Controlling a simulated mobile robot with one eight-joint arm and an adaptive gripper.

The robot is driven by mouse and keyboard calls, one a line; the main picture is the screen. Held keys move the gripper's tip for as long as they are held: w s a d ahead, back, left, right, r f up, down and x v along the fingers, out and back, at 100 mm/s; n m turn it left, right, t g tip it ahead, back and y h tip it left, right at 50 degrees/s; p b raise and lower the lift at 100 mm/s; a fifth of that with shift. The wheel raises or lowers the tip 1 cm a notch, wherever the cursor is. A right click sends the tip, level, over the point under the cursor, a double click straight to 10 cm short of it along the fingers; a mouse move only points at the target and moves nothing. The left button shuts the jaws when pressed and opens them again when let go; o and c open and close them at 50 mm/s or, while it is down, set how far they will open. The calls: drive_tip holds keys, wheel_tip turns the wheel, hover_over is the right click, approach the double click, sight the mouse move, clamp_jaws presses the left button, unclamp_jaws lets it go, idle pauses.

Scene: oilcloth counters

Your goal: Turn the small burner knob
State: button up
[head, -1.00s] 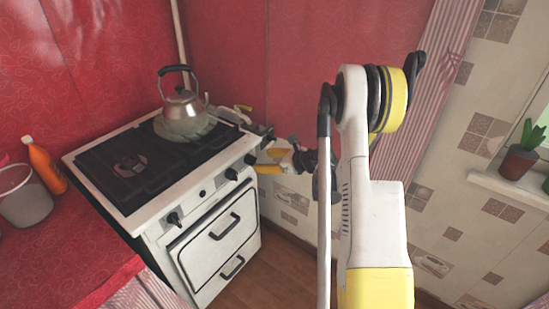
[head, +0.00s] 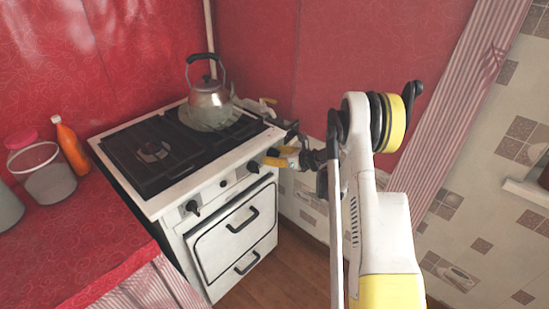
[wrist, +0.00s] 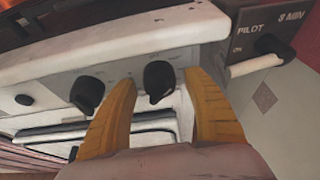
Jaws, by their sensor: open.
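The white stove (head: 235,215) has dark knobs along its front panel. In the wrist view, the rightmost dark knob (wrist: 158,84) sits between the two yellow fingertips of my open gripper (wrist: 162,76), with a gap on each side. A second dark knob (wrist: 87,94) is just left of the left finger. In the head view, my gripper (head: 273,158) is at the panel's right end and hides the rightmost knob. The second knob (head: 253,168) and the far-left knob (head: 192,207) show there. I cannot tell which knob is the small burner's.
A kettle (head: 210,100) stands on the back of the hob. A box marked PILOT (wrist: 262,30) with a white lever (wrist: 255,65) is right of my gripper. The red counter (head: 90,235) on the left holds an orange bottle (head: 70,148) and a bucket (head: 45,180).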

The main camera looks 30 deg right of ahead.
drive_tip(key=c, duration=1.2)
drive_tip(key=n+h, duration=0.2)
drive_tip(key=n, duration=0.1)
drive_tip(key=shift+t, duration=0.4)
drive_tip(key=shift+r+n+t+h, duration=0.1)
drive_tip(key=shift+n+t+h, duration=0.6)
drive_tip(key=shift+n, duration=0.8)
drive_tip(key=shift+d, duration=0.1)
drive_tip(key=o, duration=1.2)
drive_tip(key=shift+w, duration=0.1)
